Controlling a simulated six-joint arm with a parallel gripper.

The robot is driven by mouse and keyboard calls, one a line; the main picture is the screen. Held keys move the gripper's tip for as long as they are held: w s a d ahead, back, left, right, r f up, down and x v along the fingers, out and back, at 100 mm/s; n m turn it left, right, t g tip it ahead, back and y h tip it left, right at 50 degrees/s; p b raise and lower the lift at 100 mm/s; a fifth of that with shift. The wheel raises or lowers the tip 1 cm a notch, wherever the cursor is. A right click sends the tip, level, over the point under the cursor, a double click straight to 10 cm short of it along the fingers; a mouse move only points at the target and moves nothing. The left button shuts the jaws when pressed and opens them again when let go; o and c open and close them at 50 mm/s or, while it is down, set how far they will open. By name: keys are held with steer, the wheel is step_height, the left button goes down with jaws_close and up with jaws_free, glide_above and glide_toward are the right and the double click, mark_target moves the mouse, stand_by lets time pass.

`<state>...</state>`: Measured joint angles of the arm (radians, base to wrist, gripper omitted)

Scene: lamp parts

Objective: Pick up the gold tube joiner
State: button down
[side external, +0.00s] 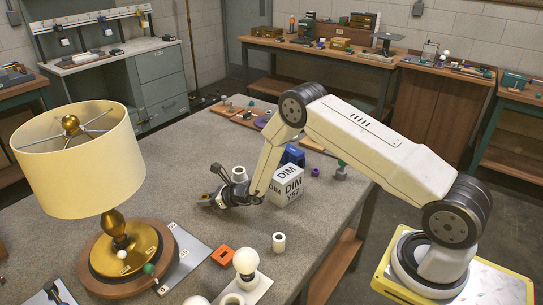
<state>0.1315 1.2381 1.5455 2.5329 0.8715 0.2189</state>
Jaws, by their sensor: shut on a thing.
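My gripper (208,199) is low over the grey table, left of the white cube marked DIM. Its jaws point left and are shut on the gold tube joiner, which is small and mostly hidden by the fingers. I cannot tell whether the joiner touches the tabletop.
The white DIM cube (287,184) stands close right of my gripper, with a blue block (292,155) behind it. A lamp with a cream shade (78,160) stands at the left. An orange block (223,257), a white cylinder (279,242) and a bulb (246,262) are in front.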

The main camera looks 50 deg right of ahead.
steer(key=shift+r, duration=0.2)
steer(key=shift+r, duration=0.95)
steer(key=s+r, duration=1)
steer(key=s, duration=0.4)
steer(key=shift+r, duration=0.35)
